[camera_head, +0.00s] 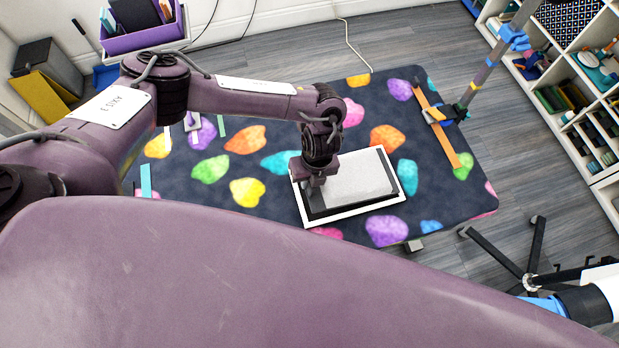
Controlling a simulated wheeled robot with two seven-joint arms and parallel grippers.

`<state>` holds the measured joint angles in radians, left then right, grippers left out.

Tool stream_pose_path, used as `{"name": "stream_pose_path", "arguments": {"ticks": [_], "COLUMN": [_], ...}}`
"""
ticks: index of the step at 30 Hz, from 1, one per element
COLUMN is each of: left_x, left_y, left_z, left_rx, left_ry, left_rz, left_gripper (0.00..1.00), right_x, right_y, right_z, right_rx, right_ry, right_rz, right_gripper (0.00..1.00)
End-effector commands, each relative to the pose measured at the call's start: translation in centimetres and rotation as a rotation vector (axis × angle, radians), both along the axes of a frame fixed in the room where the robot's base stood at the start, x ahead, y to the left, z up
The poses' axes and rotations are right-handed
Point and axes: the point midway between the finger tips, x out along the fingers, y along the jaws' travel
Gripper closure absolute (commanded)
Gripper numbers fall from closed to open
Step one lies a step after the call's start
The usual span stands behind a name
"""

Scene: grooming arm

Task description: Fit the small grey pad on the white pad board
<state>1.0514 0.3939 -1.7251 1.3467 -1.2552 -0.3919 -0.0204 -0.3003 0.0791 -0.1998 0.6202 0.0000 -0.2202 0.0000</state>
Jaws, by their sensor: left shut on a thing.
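The grey pad (358,180), light grey on top with a dark edge, is over the white pad board (352,213). The board's white rim shows around it, widest along the front and right. The pad lies roughly in line with the board. I cannot tell whether it rests on the board or is just above it. My left gripper (313,184) points down and is shut on the pad's left end, hiding that part. My right gripper is not in view.
The board lies on a table with a dark cover of coloured blotches (245,192). An orange strip with a clamped blue-tipped post (437,122) stands at the right. A white shelf unit (590,105) is beyond. A purple bin (145,35) is at the back left.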

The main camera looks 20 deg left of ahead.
Motion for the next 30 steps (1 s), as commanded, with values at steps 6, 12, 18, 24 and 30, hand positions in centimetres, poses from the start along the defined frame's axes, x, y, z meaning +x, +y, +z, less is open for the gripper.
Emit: {"name": "stream_pose_path", "arguments": {"ticks": [6,12,18,24,30], "left_x": [0.0,0.0,0.0,0.0,0.0], "left_y": [0.0,0.0,0.0,0.0,0.0], "left_z": [0.0,0.0,0.0,-0.6,-1.2], "left_rx": [0.000,0.000,0.000,-0.001,0.000], "left_ry": [-0.001,-0.001,-0.001,-0.001,-0.001], "left_rz": [0.000,0.000,0.000,0.000,0.000], "left_gripper": [1.00,1.00,1.00,1.00,1.00], "right_x": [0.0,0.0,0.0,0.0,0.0], "right_y": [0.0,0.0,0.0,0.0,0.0], "right_z": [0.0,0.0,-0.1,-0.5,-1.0], "right_rx": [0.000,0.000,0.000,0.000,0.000], "right_ry": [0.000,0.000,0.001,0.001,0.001], "right_rz": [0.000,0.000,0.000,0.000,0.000], "right_gripper": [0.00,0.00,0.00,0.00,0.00]}}
